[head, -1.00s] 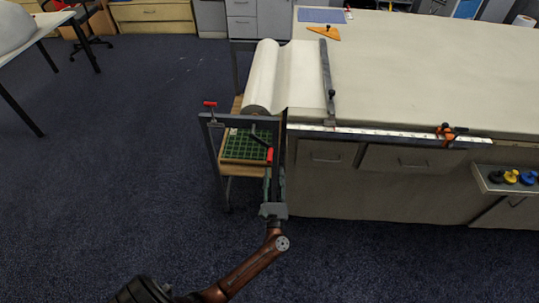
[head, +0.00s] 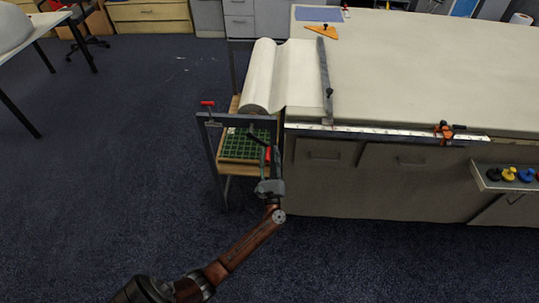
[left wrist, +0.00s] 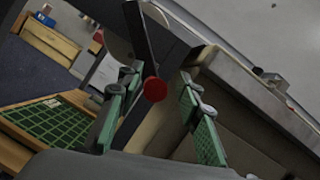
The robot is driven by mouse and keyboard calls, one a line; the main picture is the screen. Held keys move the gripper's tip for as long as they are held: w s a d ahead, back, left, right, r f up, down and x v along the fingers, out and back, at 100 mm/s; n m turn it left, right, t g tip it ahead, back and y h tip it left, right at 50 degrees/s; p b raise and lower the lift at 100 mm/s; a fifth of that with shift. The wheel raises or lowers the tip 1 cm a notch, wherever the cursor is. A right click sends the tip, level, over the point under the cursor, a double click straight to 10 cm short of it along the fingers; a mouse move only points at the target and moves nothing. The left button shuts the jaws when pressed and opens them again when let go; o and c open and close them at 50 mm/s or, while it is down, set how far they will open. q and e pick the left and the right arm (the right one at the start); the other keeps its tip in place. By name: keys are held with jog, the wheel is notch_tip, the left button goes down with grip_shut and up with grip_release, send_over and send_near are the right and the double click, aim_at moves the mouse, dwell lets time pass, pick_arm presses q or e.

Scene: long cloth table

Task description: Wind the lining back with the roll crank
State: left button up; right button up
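The roll of pale lining (head: 258,75) lies at the table's left end, its sheet running onto the cloth table (head: 420,70). The roll crank (head: 268,153) has a red handle and hangs at the roll's near end. In the left wrist view the crank's dark arm ends in a round red knob (left wrist: 155,90). My left gripper (head: 268,171) is just below the handle in the head view. In the left wrist view its green-padded fingers (left wrist: 160,118) stand wide apart, with the red knob showing between them; no contact is visible. My right gripper is not in view.
A dark frame (head: 210,150) with a red-handled clamp (head: 207,104) stands around the roll's near end. A green grid tray (head: 243,145) sits on a wooden shelf below. A dark bar (head: 325,75) lies across the lining. Carpet at left is clear.

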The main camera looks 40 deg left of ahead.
pick_arm(q)
grip_shut()
jog(key=shift+d, duration=0.1)
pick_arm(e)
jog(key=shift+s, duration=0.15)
pick_arm(q)
jog(key=shift+d, duration=0.1)
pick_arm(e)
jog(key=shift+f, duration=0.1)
pick_arm(q)
jog(key=r+n, duration=0.1)
jog(key=n, duration=0.1)
jog(key=d+r+n+g+b, duration=0.1)
jog(key=n, duration=0.1)
jog(key=w+r+n+g+y, duration=0.1)
jog(key=shift+d+r+n, duration=0.15)
jog(key=shift+d+n, duration=0.1)
jog(key=shift+n, duration=0.15)
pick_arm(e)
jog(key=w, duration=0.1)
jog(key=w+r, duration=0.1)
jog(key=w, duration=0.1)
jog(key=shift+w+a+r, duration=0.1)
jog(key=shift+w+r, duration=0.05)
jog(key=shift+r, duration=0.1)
